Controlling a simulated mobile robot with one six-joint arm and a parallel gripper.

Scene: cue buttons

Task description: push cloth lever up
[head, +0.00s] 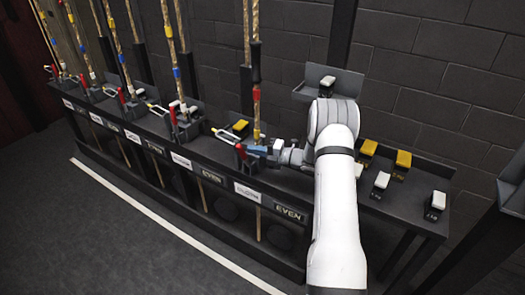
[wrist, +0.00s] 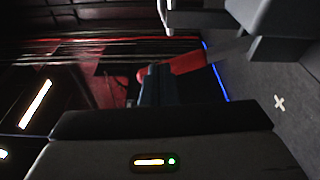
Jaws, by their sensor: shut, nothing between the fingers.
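A row of levers with red handles stands along the dark rail below the ropes. The nearest red lever (head: 241,151) is at the right end of the row, above a white label (head: 247,192) with lettering too small to read surely. My gripper (head: 254,149) is shut and empty, with its blue fingers right at this lever. In the wrist view the red lever (wrist: 188,63) lies just beyond the dark blue fingertips (wrist: 155,72). Contact cannot be told. The lever's lower part is partly hidden by the gripper.
More red levers (head: 173,117) and ropes (head: 168,30) run off to the left. Yellow blocks (head: 402,160) and white blocks (head: 381,180) on dark bases sit on the bench right of my arm. A brick wall stands behind; the floor in front is clear.

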